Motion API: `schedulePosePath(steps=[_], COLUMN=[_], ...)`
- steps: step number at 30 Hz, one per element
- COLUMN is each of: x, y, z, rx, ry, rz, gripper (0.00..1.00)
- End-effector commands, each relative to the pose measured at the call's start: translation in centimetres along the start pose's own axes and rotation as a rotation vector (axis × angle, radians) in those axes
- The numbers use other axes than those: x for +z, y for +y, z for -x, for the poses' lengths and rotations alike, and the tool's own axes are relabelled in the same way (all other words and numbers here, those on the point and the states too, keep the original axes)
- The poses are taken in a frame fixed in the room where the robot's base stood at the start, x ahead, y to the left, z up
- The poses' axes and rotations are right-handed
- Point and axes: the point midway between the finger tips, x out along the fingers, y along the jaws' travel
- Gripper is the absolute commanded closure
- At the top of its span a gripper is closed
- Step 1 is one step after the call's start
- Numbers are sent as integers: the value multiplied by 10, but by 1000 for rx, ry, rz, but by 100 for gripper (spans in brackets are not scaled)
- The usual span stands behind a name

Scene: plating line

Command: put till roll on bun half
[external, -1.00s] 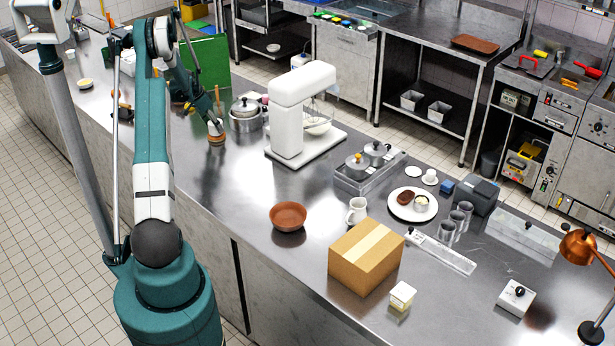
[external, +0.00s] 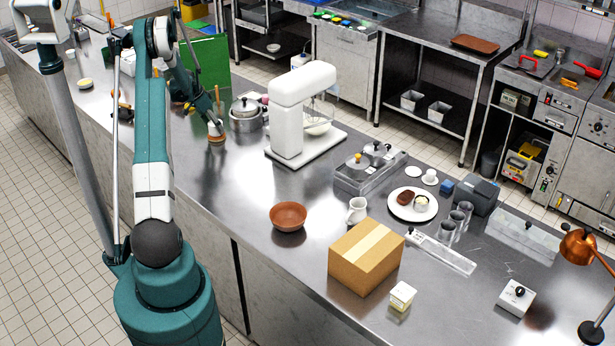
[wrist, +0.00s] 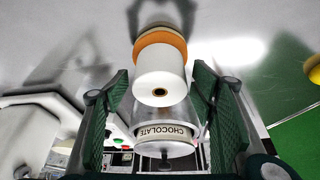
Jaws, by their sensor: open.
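The till roll (wrist: 160,88) is a white cylinder with a dark-centred core, seen end-on in the wrist view. The orange-brown bun half (wrist: 161,42) shows directly behind it, against the counter, and the roll appears to rest on it. My gripper (wrist: 162,76) is open, with a green finger on each side of the roll and visible gaps between. In the external view the bun half (external: 216,139) is a small brown disc on the counter under my gripper (external: 213,121). The roll is small and partly hidden there.
A metal pot labelled CHOCOLATE (wrist: 165,148) stands close by; a lidded pot (external: 246,124) shows right of my gripper. A white mixer (external: 300,110) stands further right. A green panel (external: 207,62) stands behind. The counter front-right of the bun half is clear up to the brown bowl (external: 288,217).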

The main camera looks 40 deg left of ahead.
Motion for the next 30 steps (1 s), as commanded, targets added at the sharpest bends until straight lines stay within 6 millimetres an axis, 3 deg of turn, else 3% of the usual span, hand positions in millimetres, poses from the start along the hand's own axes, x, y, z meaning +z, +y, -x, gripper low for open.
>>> schedulePosePath(steps=[30], x=[1], y=[0], z=[113], rx=[0], ry=[0], rz=[1], gripper=[44])
